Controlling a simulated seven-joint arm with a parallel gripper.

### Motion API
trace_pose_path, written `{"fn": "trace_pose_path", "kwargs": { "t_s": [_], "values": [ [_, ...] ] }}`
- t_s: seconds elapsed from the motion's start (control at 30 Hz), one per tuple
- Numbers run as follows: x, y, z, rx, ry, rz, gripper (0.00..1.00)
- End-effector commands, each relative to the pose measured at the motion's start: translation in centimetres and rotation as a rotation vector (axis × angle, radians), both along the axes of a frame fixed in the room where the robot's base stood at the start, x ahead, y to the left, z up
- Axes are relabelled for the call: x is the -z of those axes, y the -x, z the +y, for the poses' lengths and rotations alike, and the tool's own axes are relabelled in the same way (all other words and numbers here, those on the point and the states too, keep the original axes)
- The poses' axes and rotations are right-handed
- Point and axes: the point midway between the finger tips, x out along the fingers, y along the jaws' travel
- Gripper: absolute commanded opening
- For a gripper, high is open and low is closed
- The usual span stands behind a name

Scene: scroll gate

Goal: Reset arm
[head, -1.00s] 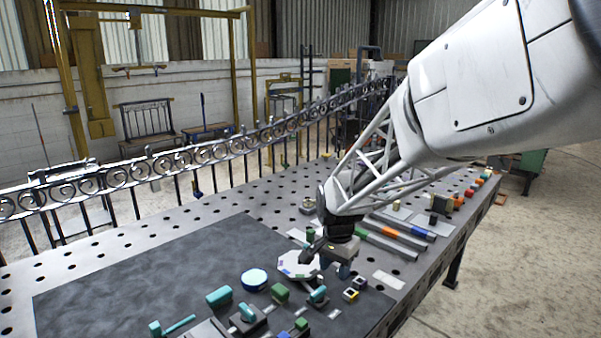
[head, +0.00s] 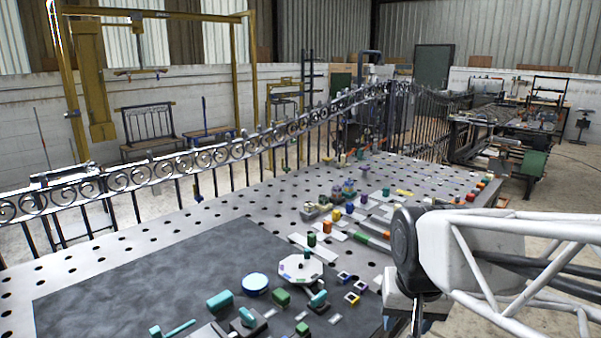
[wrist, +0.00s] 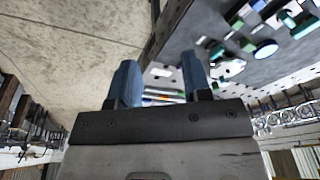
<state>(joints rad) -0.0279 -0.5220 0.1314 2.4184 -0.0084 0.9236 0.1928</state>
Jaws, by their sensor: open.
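My arm reaches in from the right edge of the head view. The body of my gripper (head: 412,300) shows there beside the table's right edge, and its fingertips are unclear at the bottom of the frame. In the wrist view my gripper (wrist: 158,72) shows two blue fingers standing apart with nothing between them. Past the fingers lie the concrete floor and the edge of the perforated metal table (head: 150,226).
A dark mat (head: 130,280) covers the table's near part. A scrolled iron railing (head: 180,162) runs along the back. Open floor (wrist: 60,45) lies beside the table.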

Motion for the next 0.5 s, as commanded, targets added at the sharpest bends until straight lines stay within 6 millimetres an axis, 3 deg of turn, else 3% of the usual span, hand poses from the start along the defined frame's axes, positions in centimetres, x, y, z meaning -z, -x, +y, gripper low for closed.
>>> {"fn": "trace_pose_path", "kwargs": {
  "t_s": [0.2,0.5],
  "values": [
    [0.0,4.5,-0.9,-0.087,0.024,-0.03,0.45],
    [0.3,6.8,-1.3,-0.136,0.038,-0.04,0.45]
  ]
}}
